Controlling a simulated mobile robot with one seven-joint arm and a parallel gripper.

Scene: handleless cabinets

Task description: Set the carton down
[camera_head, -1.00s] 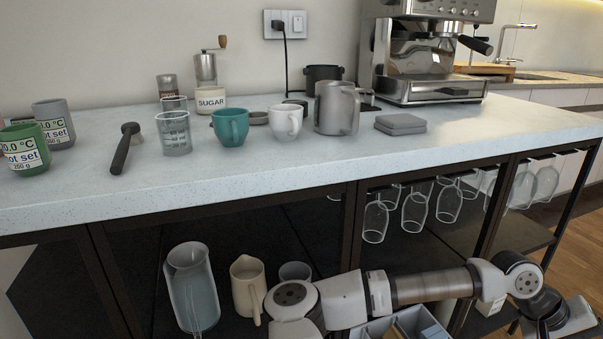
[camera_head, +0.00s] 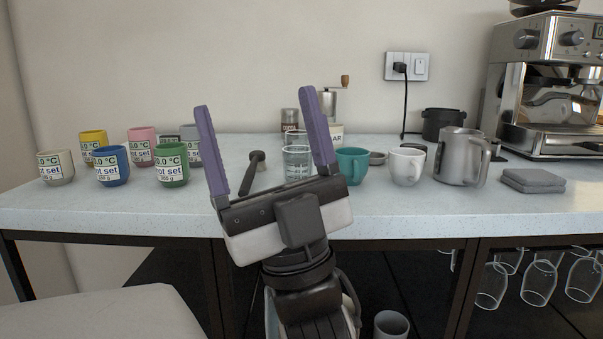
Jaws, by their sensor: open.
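My gripper (camera_head: 256,100) is raised in front of the counter at the centre of the view. Its two purple fingers point up and stand wide apart. I see no carton in the current view.
The light counter (camera_head: 330,217) bears several labelled cups at left, including a blue cup (camera_head: 110,168) and a green cup (camera_head: 172,166). A teal mug (camera_head: 352,166), a white mug (camera_head: 406,167), a metal pitcher (camera_head: 457,158) and an espresso machine (camera_head: 548,95) stand at right. Wine glasses hang below.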

